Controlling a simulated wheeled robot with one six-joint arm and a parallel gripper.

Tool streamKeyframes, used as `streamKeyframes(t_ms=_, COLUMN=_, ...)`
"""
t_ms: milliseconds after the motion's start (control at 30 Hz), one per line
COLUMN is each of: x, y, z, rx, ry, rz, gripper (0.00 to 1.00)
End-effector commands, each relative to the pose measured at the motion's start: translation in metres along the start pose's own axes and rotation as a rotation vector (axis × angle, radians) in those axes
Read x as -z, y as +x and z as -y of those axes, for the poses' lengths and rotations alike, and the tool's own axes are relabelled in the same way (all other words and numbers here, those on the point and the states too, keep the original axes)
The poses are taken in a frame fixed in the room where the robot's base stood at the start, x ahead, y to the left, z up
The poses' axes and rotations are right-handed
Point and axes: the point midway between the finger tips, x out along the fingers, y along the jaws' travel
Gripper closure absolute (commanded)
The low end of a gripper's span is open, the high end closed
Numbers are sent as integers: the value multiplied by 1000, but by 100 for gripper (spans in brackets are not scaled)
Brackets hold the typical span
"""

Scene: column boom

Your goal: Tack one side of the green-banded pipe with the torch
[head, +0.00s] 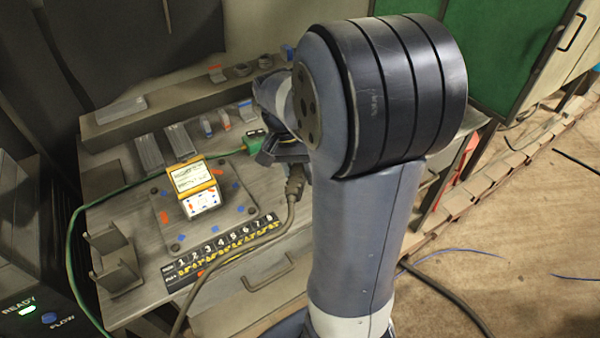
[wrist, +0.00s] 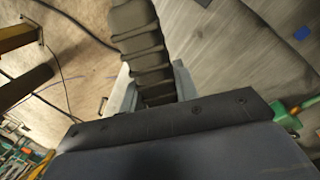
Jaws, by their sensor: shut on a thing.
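My gripper (wrist: 153,88) is shut on a dark grey ribbed handle, seen in the wrist view; it looks like the torch (wrist: 140,42). A thick dark hose hangs below the gripper in the head view and runs down to the bench front. The torch tip is out of sight. I cannot make out a green-banded pipe; my arm covers part of the bench. A green clamp-like piece (head: 255,137) on a green cable lies beside the gripper in the head view, and a green part (wrist: 284,114) also shows in the wrist view.
A box with a yellow-orange top (head: 193,178) sits on a metal plate (head: 165,215) on the bench. A numbered strip (head: 222,248) lies along the front. Small blue- and red-marked pieces (head: 225,119) stand behind. A grey bracket (head: 112,262) is at left.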

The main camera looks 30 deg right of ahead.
Motion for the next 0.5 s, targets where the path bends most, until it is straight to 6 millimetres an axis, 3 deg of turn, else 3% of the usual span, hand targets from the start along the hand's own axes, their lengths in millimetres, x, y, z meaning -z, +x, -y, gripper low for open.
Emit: streamKeyframes(t_ms=500, x=-12, y=-41, z=-4, rx=1, ry=-1, rz=-2, gripper=94)
